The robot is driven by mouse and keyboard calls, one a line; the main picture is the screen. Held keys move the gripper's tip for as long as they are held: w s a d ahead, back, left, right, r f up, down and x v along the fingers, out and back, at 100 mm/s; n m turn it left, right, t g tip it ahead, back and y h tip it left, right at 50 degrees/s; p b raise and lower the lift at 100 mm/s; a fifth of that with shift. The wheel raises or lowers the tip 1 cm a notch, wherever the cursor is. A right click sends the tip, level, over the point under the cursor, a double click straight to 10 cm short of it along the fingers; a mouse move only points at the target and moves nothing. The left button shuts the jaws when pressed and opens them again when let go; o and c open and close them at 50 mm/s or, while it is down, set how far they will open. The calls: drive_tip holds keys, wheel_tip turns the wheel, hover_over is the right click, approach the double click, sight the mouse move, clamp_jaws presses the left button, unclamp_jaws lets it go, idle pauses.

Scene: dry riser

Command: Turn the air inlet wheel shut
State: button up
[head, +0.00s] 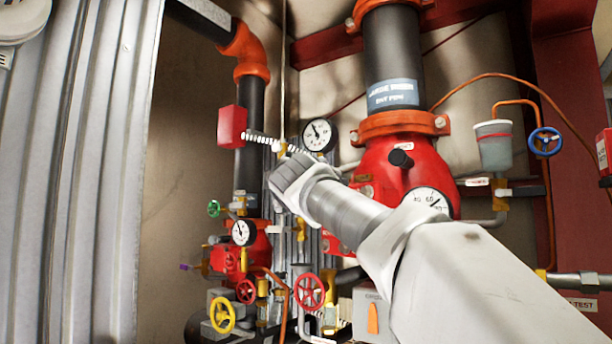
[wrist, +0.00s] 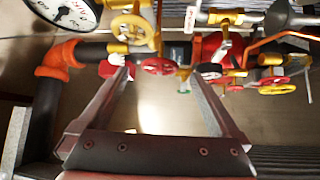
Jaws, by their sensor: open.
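Several valve wheels are in view, and I cannot read a label that says which is the air inlet wheel. The wrist view shows a small red wheel (wrist: 159,66) between and beyond the fingertips of my gripper (wrist: 163,72). The gripper is open and empty; contact with the wheel cannot be told. A yellow wheel (wrist: 132,30) is just above. The head view shows a green wheel (head: 214,208), a yellow wheel (head: 221,315), a small red wheel (head: 246,291), a larger red wheel (head: 309,291) and a blue wheel (head: 545,141). My fingertips are hidden there.
A large red valve body (head: 395,170) stands behind my arm, with a round gauge (head: 319,135) beside it. A red box (head: 232,126) is at upper left. Corrugated metal (head: 75,170) closes off the left. Pipes crowd the lower middle.

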drive_tip(key=shift+p+x, duration=1.3)
drive_tip(key=shift+x, duration=1.65)
drive_tip(key=c, duration=1.4)
drive_tip(key=shift+f, duration=0.1)
